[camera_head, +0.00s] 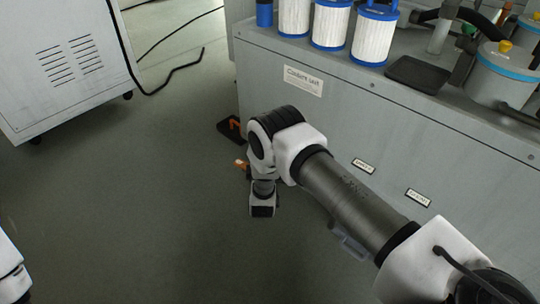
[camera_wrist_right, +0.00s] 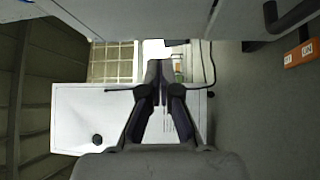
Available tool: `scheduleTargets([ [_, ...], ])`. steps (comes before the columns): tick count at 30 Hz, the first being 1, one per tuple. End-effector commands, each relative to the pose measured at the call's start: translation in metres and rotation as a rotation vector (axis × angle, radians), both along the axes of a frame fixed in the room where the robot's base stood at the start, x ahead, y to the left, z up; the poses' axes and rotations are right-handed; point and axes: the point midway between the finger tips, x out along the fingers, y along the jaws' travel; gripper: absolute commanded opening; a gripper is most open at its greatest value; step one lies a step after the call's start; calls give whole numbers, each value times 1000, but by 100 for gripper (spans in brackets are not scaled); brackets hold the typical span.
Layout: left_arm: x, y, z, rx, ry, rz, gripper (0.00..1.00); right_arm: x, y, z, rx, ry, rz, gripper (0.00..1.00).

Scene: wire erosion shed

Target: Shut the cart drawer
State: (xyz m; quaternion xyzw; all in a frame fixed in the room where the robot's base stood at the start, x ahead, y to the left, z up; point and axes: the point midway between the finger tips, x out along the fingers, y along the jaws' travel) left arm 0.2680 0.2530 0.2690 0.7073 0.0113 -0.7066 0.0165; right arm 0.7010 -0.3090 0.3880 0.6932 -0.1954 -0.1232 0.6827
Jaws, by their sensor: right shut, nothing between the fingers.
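My right gripper (camera_wrist_right: 158,68) shows in the wrist view with its dark fingers together and nothing between them. In the head view my right arm reaches in from the lower right, across the front of the grey coolant unit (camera_head: 330,115), and its wrist bends down over the floor; the fingers cannot be made out there. I cannot identify the cart drawer for certain in either view. In the wrist view a grey panel (camera_wrist_right: 170,15) crosses the top, with a dark bar handle (camera_wrist_right: 287,17) at its right. My left gripper is not seen.
A white vented cabinet (camera_head: 60,60) on castors stands at the left, with a black cable (camera_head: 170,75) beside it. White filters (camera_head: 330,25) and a black tray (camera_head: 418,74) sit on the coolant unit. An orange labelled item (camera_wrist_right: 302,53) shows at right.

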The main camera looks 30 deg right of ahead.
Motion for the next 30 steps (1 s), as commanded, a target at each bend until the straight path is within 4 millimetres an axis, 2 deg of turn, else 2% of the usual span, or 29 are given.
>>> scheduleTargets([
  [1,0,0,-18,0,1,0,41,-11,4,-39,4,37,-4,0],
  [3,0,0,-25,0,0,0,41,-22,11,-67,6,75,9,0],
  [6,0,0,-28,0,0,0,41,-30,13,-85,6,99,14,0],
  [11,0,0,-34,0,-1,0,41,-18,7,-86,6,100,13,0],
  [24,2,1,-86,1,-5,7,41,63,-35,-89,8,98,12,0],
  [30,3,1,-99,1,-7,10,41,72,-62,-85,8,100,14,0],
])
